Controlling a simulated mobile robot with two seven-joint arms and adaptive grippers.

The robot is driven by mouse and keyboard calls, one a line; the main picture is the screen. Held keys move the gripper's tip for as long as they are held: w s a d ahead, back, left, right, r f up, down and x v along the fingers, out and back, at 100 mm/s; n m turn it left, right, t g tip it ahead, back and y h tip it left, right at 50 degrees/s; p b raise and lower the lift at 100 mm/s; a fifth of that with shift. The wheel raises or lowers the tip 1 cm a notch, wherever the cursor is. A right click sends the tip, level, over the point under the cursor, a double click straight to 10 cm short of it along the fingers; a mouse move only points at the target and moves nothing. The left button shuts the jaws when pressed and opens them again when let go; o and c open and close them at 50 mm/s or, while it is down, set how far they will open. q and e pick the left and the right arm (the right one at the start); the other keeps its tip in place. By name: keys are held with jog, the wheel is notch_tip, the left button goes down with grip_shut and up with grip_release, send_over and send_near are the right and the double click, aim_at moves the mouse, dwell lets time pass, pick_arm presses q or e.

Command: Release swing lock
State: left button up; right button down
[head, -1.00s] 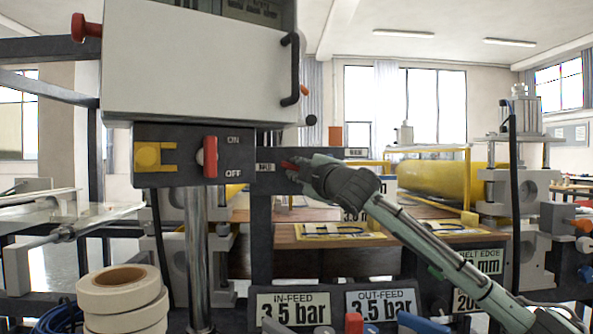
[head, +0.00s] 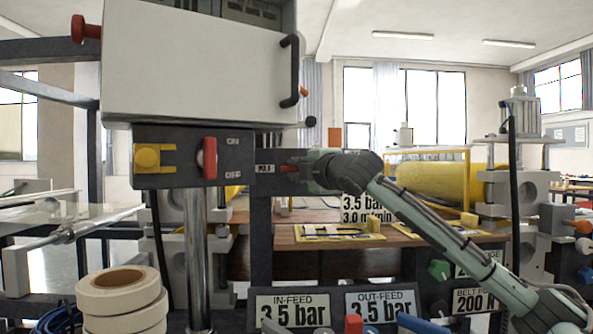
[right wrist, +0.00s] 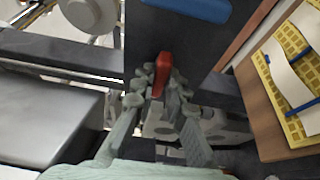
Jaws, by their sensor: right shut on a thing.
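A small red lever (head: 290,169) sits on the dark crossbar (head: 268,185) in the middle of the head view, just right of a small label. In the right wrist view the red lever (right wrist: 162,75) stands between the two fingers. My right gripper (right wrist: 163,88) is shut on it, with a finger on each side. In the head view my right gripper (head: 305,170) reaches the lever from the right and covers part of it. I cannot tell from a label whether this lever is the swing lock. My left gripper is not in view.
Tape rolls (head: 122,295) stand at lower left. Pressure signs (head: 293,310) line the bottom.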

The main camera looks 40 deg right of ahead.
jog(key=c, duration=1.5)
grip_release()
jog(key=shift+c, duration=0.2)
jog(key=shift+s, duration=0.15)
jog(key=s+a, duration=0.2)
jog(key=s, duration=0.9)
jog(key=shift+s, duration=0.3)
